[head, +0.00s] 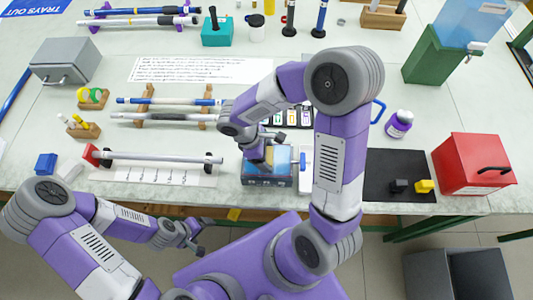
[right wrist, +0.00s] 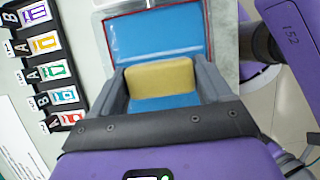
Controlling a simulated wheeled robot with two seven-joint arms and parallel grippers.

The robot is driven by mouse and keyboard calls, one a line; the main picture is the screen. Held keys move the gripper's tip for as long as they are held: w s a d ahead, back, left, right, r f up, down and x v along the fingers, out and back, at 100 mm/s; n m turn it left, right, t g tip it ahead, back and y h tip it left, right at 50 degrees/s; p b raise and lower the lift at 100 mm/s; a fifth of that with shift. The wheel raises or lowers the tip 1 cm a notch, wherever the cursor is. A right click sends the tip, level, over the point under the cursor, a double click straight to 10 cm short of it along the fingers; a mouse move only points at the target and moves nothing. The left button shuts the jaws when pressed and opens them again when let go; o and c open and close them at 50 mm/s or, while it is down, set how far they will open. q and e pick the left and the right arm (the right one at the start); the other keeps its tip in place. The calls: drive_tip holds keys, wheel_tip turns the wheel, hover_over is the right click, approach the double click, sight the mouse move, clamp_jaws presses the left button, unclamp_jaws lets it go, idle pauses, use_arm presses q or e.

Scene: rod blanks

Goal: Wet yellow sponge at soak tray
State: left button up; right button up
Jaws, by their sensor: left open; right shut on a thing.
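The yellow sponge (right wrist: 160,78) shows in the right wrist view between the two grey fingers of my right gripper (right wrist: 162,88), which is shut on it. The blue soak tray (right wrist: 158,38) fills the space behind and below the sponge. In the head view, my right gripper (head: 262,155) points down over the soak tray (head: 283,158) at the table's front edge, and the sponge is hidden there. I cannot tell whether the sponge touches the tray's bottom. My left gripper (head: 195,237) is open and empty, in front of the table and below its edge.
A rod (head: 155,157) lies on supports left of the tray. Labelled cards (right wrist: 47,70) in a dark holder stand beside the tray. A dark mat (head: 395,165) with black and yellow blocks lies to the right, then a red box (head: 470,163). A purple bottle (head: 399,124) stands behind the mat.

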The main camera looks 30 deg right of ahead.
idle(0.4)
drive_tip(key=shift+r+p, duration=2.8)
drive_tip(key=shift+r, duration=0.55)
drive_tip(key=shift+r, duration=0.1)
wheel_tip(320, 180, up, 4)
drive_tip(key=p, duration=0.3)
